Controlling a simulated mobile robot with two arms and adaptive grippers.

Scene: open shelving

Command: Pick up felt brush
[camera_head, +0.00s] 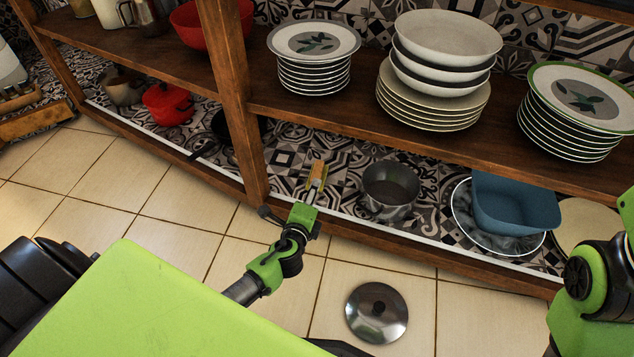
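A small tan, wood-coloured piece, which looks like the felt brush (317,171), is at the front of the patterned lower shelf, just right of the wooden post. My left gripper (311,188) reaches over the shelf's front edge, right at the near end of this piece. The fingers are small and partly hidden by the gripper body, so I cannot tell whether they are closed on it. My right arm shows at the right edge, but its gripper fingers are out of view.
A grey metal pot (390,186) stands right of the brush, then a blue basin (515,205) on a plate. The wooden post (233,95) is close on the left. The upper shelf (300,108) holds plate stacks overhead. A metal lid (376,312) lies on the tiled floor.

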